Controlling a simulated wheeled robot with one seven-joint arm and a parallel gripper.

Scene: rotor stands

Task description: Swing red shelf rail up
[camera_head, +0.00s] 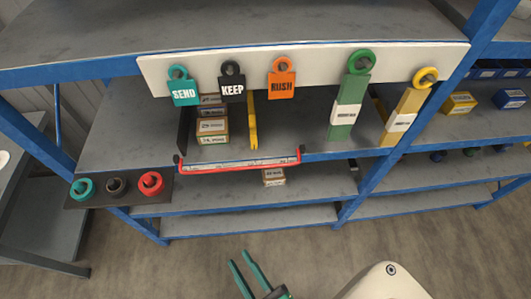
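The red shelf rail (240,163) runs across the front of the upper grey shelf, at about the level of the shelf's front edge. It has dark end pieces at its left and right ends. Whether it rests on the edge or hangs in front of it cannot be told. My gripper (239,257) is at the bottom middle, in front of and apart from the rail. Its two teal fingers are spread, with nothing between them.
Behind the rail stand stacked small boxes (212,125) and a yellow upright strip (253,122). A white board (320,60) above carries SEND, KEEP and RUSH tags (282,86). Floor before the shelves is clear.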

